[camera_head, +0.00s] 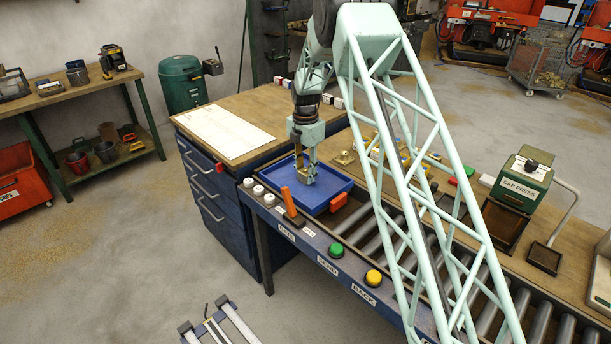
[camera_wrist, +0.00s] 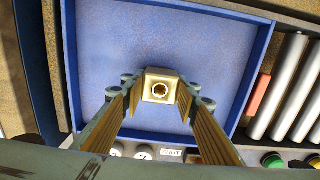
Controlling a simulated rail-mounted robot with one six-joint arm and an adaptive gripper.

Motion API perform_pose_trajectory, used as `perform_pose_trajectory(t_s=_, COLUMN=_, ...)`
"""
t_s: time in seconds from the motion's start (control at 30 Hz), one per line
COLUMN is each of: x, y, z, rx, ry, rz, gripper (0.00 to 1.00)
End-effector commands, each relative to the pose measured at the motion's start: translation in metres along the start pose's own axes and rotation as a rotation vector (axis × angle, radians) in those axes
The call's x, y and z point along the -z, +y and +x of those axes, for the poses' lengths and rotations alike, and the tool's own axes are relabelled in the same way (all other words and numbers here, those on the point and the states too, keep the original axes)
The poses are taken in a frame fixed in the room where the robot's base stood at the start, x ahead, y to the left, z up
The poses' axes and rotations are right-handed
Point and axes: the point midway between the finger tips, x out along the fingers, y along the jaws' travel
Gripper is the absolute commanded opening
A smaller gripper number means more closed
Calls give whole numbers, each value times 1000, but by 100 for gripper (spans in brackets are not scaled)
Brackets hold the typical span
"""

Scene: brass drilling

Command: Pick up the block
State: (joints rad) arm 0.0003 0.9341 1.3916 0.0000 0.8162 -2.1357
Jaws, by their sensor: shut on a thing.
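The block (camera_wrist: 161,86) is a brass-coloured cube with a round hole in its top face. It shows at the middle of the wrist view, between the two ridged fingers of my gripper (camera_wrist: 158,100). My gripper (camera_head: 306,176) is shut on the block, with a finger against each side. In the head view my gripper hangs over the blue tray (camera_head: 338,187), and the block is too small to make out clearly. In the wrist view the tray floor (camera_wrist: 110,45) lies beneath the block. I cannot tell whether the block touches the tray floor.
The tray's raised rim surrounds my gripper. An orange lever (camera_head: 289,202) stands at the tray's near left edge. A green button (camera_head: 337,250) and a yellow button (camera_head: 373,278) sit along the front rail. Rollers (camera_head: 384,232) run to the right. A green press (camera_head: 522,180) stands at the right.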

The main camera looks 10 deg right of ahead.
Motion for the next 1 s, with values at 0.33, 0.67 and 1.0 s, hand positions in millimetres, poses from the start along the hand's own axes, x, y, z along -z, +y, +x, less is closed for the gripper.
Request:
perform_pose_trajectory(t_s=0.33, x=-1, y=1, z=-25, rx=-2, ry=-1, rz=0, gripper=5)
perform_pose_trajectory(t_s=0.67, x=7, y=-13, z=-34, rx=0, ry=0, rz=0, gripper=5)
perform_pose_trajectory(t_s=1.0, x=27, y=-53, z=-39, rx=0, ry=0, rz=0, gripper=5)
